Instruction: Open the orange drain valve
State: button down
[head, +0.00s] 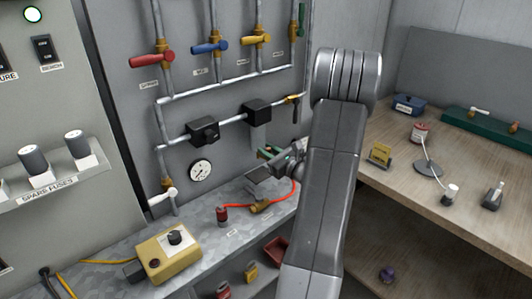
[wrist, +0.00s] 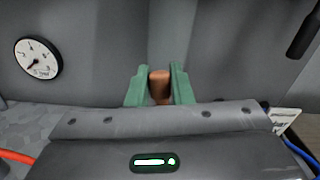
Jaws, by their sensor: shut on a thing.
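An orange-brown rounded knob, the end of the orange drain valve's handle (wrist: 159,80), stands between the two green fingers of my gripper (wrist: 160,90) in the wrist view. My gripper is shut on it. The handle's lower part is hidden behind the gripper body. In the head view my gripper (head: 268,154) is low in front of the grey pipe wall, just above the metal bench; the valve itself is hidden there by my gripper and arm.
Above are red (head: 152,60), blue (head: 208,47) and yellow (head: 247,42) valve handles on pipes. A pressure gauge (head: 200,171) is left of my gripper. A red hose (head: 238,208) lies below on the metal bench (head: 110,235). A wooden table (head: 455,165) with small parts stands right.

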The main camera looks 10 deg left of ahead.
jog(key=shift+w+d+m, duration=0.3)
jog(key=shift+w+m, duration=0.05)
jog(key=shift+m, duration=0.65)
jog(key=c, duration=1.3)
grip_release()
jog(key=b+v, duration=0.2)
jog(key=v, duration=1.2)
jog(key=shift+w+a, duration=0.15)
